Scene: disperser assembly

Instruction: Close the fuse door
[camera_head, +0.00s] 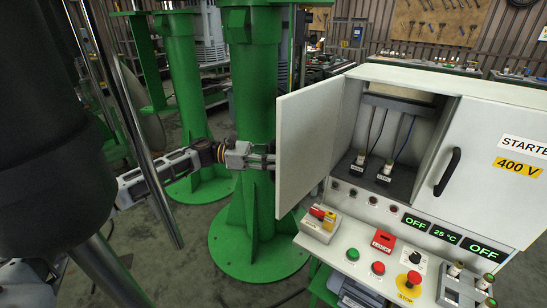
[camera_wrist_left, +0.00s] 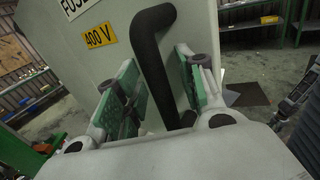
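The fuse door (camera_head: 308,145) is the left door of the white control cabinet (camera_head: 500,118). It stands wide open, swung out towards the left, with its inner face showing in the head view. In the left wrist view its outer face (camera_wrist_left: 112,65) carries a yellow 400 V label and a black bar handle (camera_wrist_left: 155,55). My left gripper (camera_head: 262,158) is at the outer side of the door, its tips partly hidden by the door's edge. The left wrist view shows its green-padded fingers (camera_wrist_left: 160,85) open, one on each side of the handle, with visible gaps. My right gripper is not in view.
The open compartment (camera_head: 385,145) holds two fuse-like plugs (camera_head: 360,160) with cables. The right cabinet door is shut, with a black handle (camera_head: 447,172). Buttons and a red-yellow switch (camera_head: 322,214) sit on the panel below. A green column (camera_head: 253,90) stands close behind my left gripper.

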